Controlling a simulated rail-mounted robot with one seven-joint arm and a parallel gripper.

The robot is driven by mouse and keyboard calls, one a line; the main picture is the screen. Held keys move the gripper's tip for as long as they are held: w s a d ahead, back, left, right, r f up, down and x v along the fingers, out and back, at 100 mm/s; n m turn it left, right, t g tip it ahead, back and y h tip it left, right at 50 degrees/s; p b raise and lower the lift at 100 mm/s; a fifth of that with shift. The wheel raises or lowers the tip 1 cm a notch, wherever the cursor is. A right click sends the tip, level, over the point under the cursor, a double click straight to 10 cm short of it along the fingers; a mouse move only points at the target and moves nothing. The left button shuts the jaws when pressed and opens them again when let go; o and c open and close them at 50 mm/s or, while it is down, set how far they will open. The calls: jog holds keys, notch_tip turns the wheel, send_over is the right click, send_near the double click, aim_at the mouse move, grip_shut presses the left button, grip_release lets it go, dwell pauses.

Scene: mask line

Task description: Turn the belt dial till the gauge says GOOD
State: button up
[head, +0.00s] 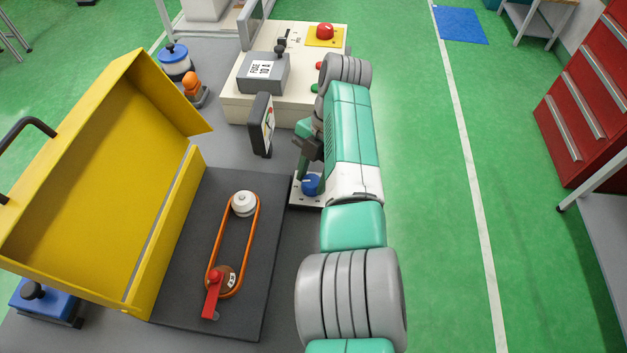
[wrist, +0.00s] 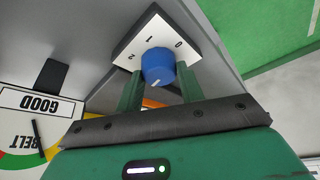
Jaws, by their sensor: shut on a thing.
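The belt dial is a blue knob (head: 311,185) on a small white plate marked 0, 1 and 2. In the wrist view the blue knob (wrist: 157,66) sits between the green fingers of my gripper (wrist: 160,76), which is shut on it. In the head view my gripper (head: 306,165) reaches down over the dial, partly hidden by my arm. The gauge (head: 263,125) is seen nearly edge-on there. In the wrist view the gauge (wrist: 22,118) is upside down and cut off, with GOOD and BELT lettering, a coloured band and a black needle. I cannot read its exact setting.
A belt drive with an orange belt (head: 213,246) and red crank (head: 211,295) lies on a dark plate (head: 180,305) at the left. An open yellow cover (head: 95,170) stands beside it. A cream control box (head: 235,105) with buttons and a fuse box (head: 265,72) stands behind.

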jog(key=shift+f, duration=0.1)
dwell(0.3)
jog(key=o, duration=1)
